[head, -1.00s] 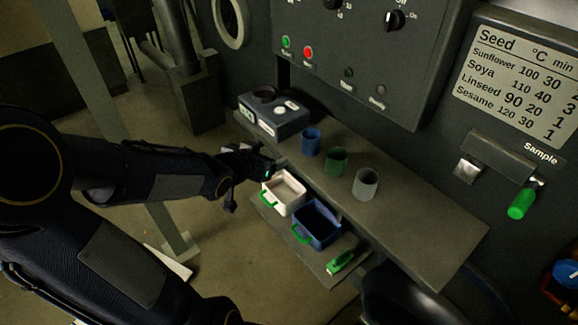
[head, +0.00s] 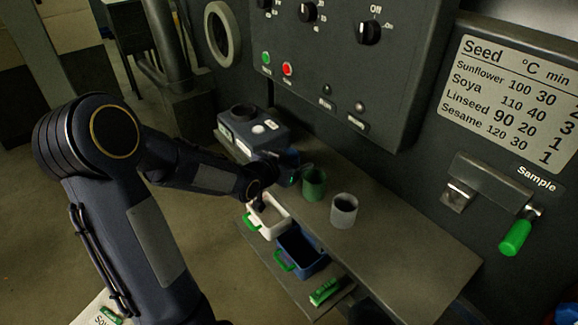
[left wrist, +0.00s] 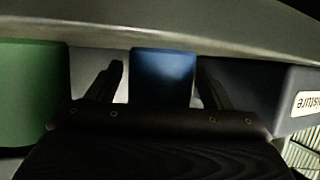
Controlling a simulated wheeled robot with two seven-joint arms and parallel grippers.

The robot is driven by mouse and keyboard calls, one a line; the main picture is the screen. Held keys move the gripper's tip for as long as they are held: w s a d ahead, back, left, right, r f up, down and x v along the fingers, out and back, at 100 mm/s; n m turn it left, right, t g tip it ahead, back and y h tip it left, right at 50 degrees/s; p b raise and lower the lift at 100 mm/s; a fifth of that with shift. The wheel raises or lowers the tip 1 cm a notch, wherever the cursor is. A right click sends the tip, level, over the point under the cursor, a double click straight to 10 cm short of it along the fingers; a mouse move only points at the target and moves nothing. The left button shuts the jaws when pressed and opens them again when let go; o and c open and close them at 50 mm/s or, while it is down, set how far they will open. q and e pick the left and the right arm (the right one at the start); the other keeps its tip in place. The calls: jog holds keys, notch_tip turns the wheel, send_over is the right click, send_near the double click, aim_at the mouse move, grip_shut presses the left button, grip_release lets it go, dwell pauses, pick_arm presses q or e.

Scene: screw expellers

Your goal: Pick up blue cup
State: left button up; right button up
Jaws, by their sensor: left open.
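The blue cup (head: 289,174) stands on the grey shelf (head: 400,240), partly hidden behind my left gripper (head: 279,170) in the head view. In the left wrist view the blue cup (left wrist: 162,76) appears between the two open fingers of my left gripper (left wrist: 160,85). There are visible gaps between the cup and both fingers. The jaws are open and the cup is not gripped. My right gripper is not in view.
A green cup (head: 314,184) and a grey cup (head: 343,211) stand to the right. A grey-blue device (head: 253,131) is behind, at left. A white bin (head: 268,232) and a blue bin (head: 318,268) sit on a lower ledge in front. A control panel rises behind.

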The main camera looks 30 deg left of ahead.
pick_arm(q)
jog(key=c, duration=1)
jog(key=shift+c, duration=0.2)
